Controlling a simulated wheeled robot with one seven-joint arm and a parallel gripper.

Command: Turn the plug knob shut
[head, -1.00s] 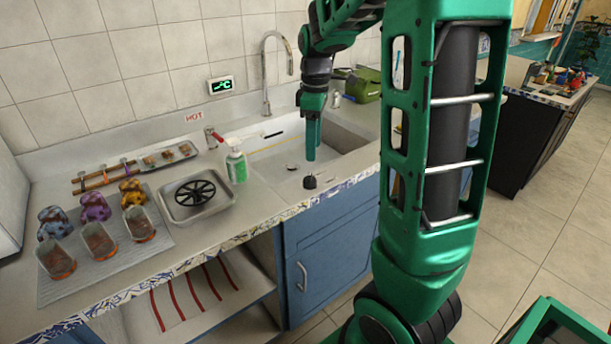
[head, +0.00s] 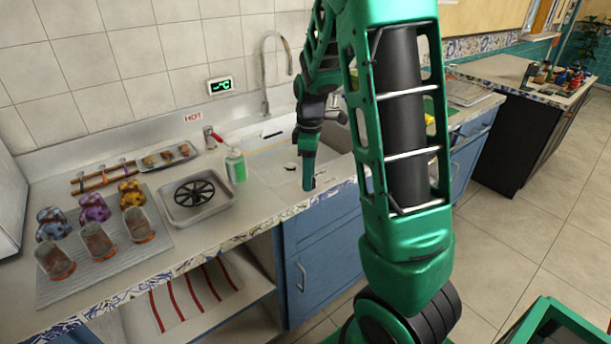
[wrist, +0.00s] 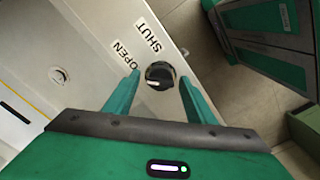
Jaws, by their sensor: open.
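The plug knob (wrist: 159,75) is a round black knob with a small white mark on its left side, set on the pale sink ledge. The OPEN label (wrist: 120,54) and the SHUT label (wrist: 148,35) lie beyond it in the wrist view. My gripper (wrist: 160,79) is open, with one green finger on each side of the knob; I cannot tell whether either touches it. In the head view my gripper (head: 308,186) points down at the front sink edge and hides the knob. The round drain plug (wrist: 59,76) is in the basin.
A green soap bottle (head: 236,167) and a metal tray with a black wheel-shaped piece (head: 196,198) stand left of the sink. The faucet (head: 265,75) rises behind the basin. Glasses (head: 98,243) and colored pots stand on a mat further left.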

